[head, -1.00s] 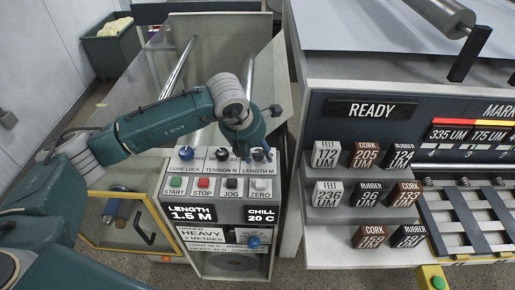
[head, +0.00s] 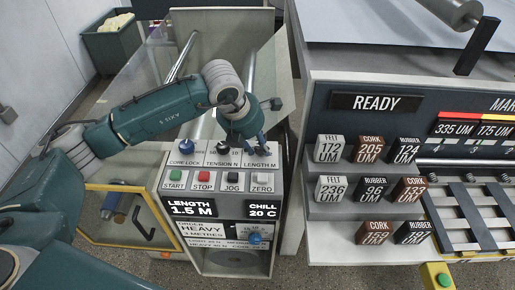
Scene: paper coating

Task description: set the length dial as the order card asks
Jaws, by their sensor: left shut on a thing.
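The length dial (head: 264,149) is the right one of three knobs on top of the control box, labelled LENGTH M. My left gripper (head: 256,139) comes down over it from above and is shut on it, hiding much of the dial and its pointer. The display (head: 190,208) below reads LENGTH 1.5 M and CHILL 20 C. The order card (head: 203,231) under the display reads HEAVY and 3 METRES. My right gripper is not in view.
Start, stop, jog and zero buttons sit just below. A rack of labelled felt, cork and rubber blocks (head: 373,150) stands to the right, under a READY sign (head: 376,103).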

